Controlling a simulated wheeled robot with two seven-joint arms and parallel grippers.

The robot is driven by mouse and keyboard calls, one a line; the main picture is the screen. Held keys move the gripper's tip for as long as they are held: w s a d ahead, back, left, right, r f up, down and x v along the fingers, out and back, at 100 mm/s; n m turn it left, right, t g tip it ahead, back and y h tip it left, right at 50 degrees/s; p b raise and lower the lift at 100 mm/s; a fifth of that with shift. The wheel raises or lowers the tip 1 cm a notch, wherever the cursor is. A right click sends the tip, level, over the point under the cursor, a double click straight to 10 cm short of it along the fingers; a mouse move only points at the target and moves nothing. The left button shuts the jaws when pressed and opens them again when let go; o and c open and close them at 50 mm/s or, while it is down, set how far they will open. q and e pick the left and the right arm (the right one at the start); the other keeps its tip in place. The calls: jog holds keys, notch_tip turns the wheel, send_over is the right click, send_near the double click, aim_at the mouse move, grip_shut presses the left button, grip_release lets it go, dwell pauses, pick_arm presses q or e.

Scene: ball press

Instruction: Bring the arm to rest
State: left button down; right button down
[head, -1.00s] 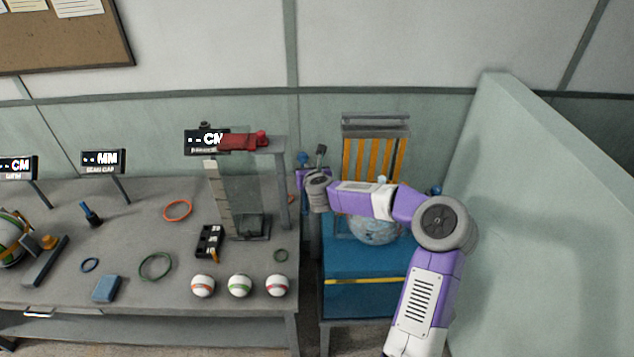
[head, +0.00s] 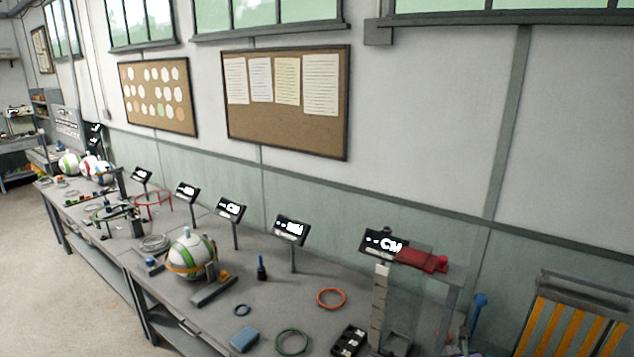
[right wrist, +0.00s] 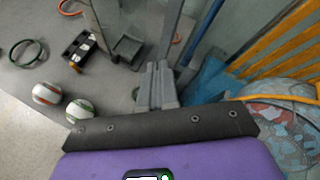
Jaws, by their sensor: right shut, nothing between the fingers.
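My right gripper (right wrist: 158,82) shows in the right wrist view with its grey fingers together and nothing between them. It hovers near the right end of the grey workbench (right wrist: 20,82), beside the clear measuring stand's base (right wrist: 127,48). In the head view only a small purple part of my right arm shows at the bottom edge, right of the stand (head: 405,300). My left gripper is in neither view.
Two striped balls (right wrist: 47,93) (right wrist: 79,110) lie left of the gripper, near a black tray (right wrist: 80,48). A globe-like ball (right wrist: 280,125) and an orange-striped rack (head: 565,325) stand at the right. Several display signs and a large striped ball (head: 190,253) line the bench.

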jog(key=s+a+f+n+g+y+b, duration=0.1)
jog(key=s+a+f+n+g+y, duration=0.2)
jog(key=a+f+n, duration=0.55)
jog(key=s+a+f+n+g+y+b, duration=0.1)
jog(key=s+a+f+n+y, duration=0.2)
jog(key=s+a+f+n, duration=0.5)
jog(key=s+a+f+n+g, duration=0.3)
jog(key=s+a+f+n, duration=0.2)
jog(key=s+f+n, duration=0.2)
jog(key=s+a+f+n+g+y, duration=0.1)
jog(key=s+a+f+n+g, duration=0.3)
jog(key=s+f+n, duration=0.3)
jog(key=s+a+n+b, duration=0.1)
jog(key=s+n, duration=0.1)
jog(key=s, duration=0.2)
jog(key=shift+a, duration=0.25)
jog(key=shift+d, duration=0.15)
